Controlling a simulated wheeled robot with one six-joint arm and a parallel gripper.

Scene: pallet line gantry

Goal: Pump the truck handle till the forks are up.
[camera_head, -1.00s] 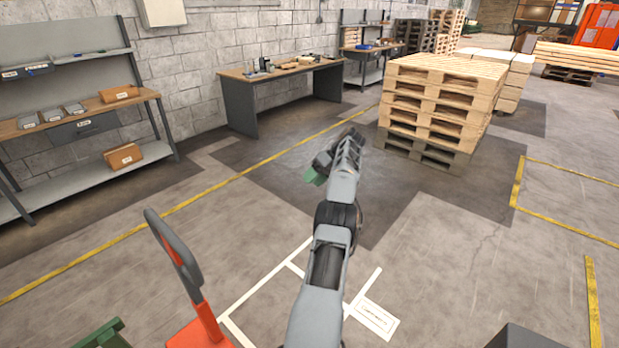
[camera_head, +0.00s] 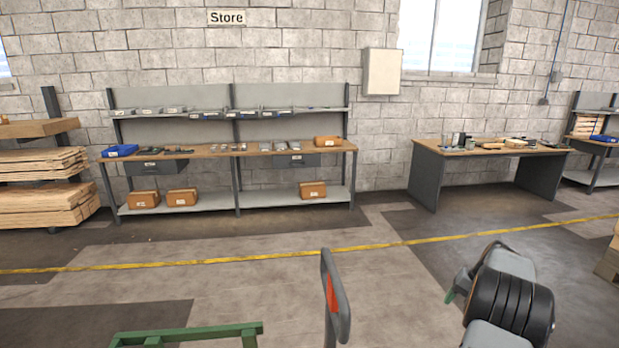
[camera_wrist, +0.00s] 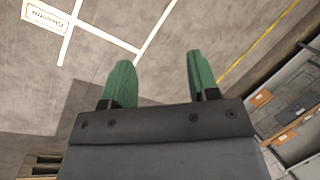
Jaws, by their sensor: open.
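The truck handle (camera_head: 342,308), a grey loop with a red part inside it, stands near the bottom middle of the head view. Its lower end, the truck body and the forks are out of view. My gripper (camera_wrist: 161,80) shows in the wrist view with its two green fingers apart and nothing between them. In the head view my wrist hides most of the gripper; a green finger (camera_head: 451,295) shows to the right of the handle, apart from it. The handle does not show in the wrist view.
A green frame (camera_head: 190,334) is at the bottom left, left of the handle. Beyond the yellow floor line (camera_head: 300,257), a shelf bench (camera_head: 262,198) with boxes and a workbench (camera_head: 428,180) stand along the wall. Stacked timber (camera_head: 45,190) is at far left. Floor between is clear.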

